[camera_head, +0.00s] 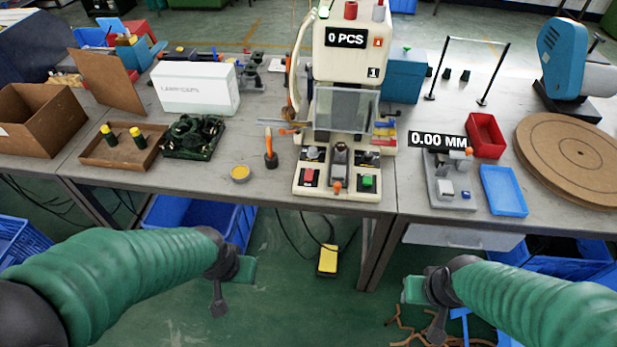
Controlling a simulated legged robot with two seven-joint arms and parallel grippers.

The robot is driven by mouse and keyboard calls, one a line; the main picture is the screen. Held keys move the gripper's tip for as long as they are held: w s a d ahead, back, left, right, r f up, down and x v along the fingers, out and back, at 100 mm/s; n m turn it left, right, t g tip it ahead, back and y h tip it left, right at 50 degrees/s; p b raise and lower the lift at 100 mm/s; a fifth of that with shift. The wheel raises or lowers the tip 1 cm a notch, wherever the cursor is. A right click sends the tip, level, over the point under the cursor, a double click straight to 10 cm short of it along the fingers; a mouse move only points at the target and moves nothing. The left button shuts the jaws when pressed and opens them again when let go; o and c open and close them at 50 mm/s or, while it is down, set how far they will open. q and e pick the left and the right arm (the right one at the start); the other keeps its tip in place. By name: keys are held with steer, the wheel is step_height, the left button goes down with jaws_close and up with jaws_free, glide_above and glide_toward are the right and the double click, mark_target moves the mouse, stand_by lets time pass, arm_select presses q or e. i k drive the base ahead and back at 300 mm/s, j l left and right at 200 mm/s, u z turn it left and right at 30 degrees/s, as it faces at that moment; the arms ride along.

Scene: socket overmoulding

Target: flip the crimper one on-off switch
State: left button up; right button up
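The crimper (349,75) is a cream machine at the middle of the workbench, with a "0 PCS" display and a "1" label. Its front base holds a red switch or button (309,175) on the left and a green one (367,181) on the right. I cannot tell which control is the on-off switch, or its position. My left gripper (218,301) hangs in front of the bench, below and left of the crimper, apart from it. My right gripper (437,328) hangs below and right of it. Their fingers are too unclear to tell open or shut.
A screwdriver-like orange-handled tool (270,150) and a small yellow round dish (240,173) are left of the crimper. A measuring device (444,190) reading "0.00 MM" and a blue tray (503,191) are to its right. A yellow pedal (328,260) lies on the floor below.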

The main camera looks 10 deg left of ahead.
mark_target(308, 175)
steer(key=i+j+z, duration=0.15)
steer(key=i+j, duration=0.15)
steer(key=i+j+z, duration=0.2)
steer(key=j, duration=0.2)
steer(key=i+j+z, duration=0.15)
steer(key=i+j, duration=0.15)
steer(key=i+j+z, duration=0.2)
steer(key=j, duration=0.3)
steer(key=z, duration=0.95)
